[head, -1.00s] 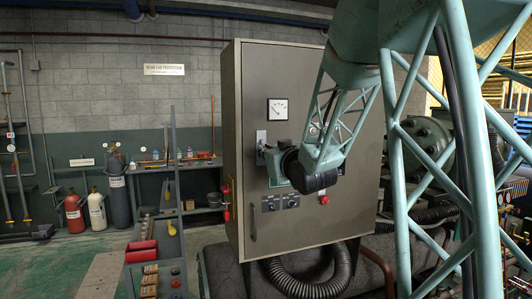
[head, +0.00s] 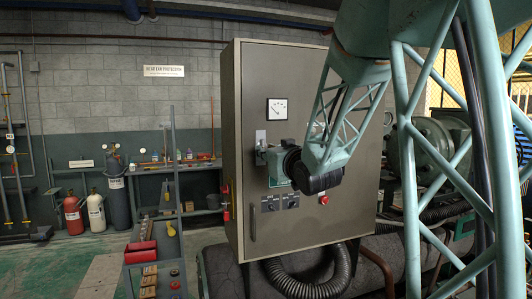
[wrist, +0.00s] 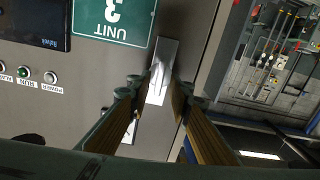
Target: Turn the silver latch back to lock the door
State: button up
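The silver latch (wrist: 160,72) is on the front of the grey cabinet door (head: 310,85). In the wrist view it is a bright metal plate between and just past my fingertips, with another silver part further down between the fingers. In the head view its plate (head: 260,135) shows at the door's left edge. My gripper (wrist: 162,95) is at the latch, one finger on each side. The fingers stand apart, but I cannot tell if they press on the latch. In the head view my gripper (head: 262,156) partly covers the latch.
A green UNIT 3 sign (wrist: 115,20) and a row of indicator lights (wrist: 38,74) are on the door close to the gripper. A gauge (head: 277,109) is above, and a vertical handle (head: 252,222) below. A bench with a red box (head: 141,252) stands left of the cabinet.

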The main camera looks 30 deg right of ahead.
jog(key=s+a+b, duration=0.1)
jog(key=s+b, duration=0.1)
jog(key=s, duration=0.5)
dwell(0.6)
jog(key=shift+s, duration=0.1)
dwell(0.5)
jog(key=s+a+f+g+y, duration=0.1)
jog(key=s+a+f+g, duration=0.3)
jog(key=s, duration=1.2)
jog(key=s+a+f+g, duration=0.5)
jog(key=s+a+f, duration=0.4)
jog(key=s, duration=0.7)
jog(key=s+a+f+g+y, duration=0.1)
jog(key=s+a+f+g, duration=0.3)
jog(key=s+a, duration=0.6)
jog(key=s+f, duration=0.2)
jog(key=s, duration=0.4)
jog(key=shift+s+f+n+g+y, duration=0.3)
jog(key=shift+s+g, duration=0.05)
jog(key=shift+g, duration=0.05)
jog(key=shift+a, duration=0.1)
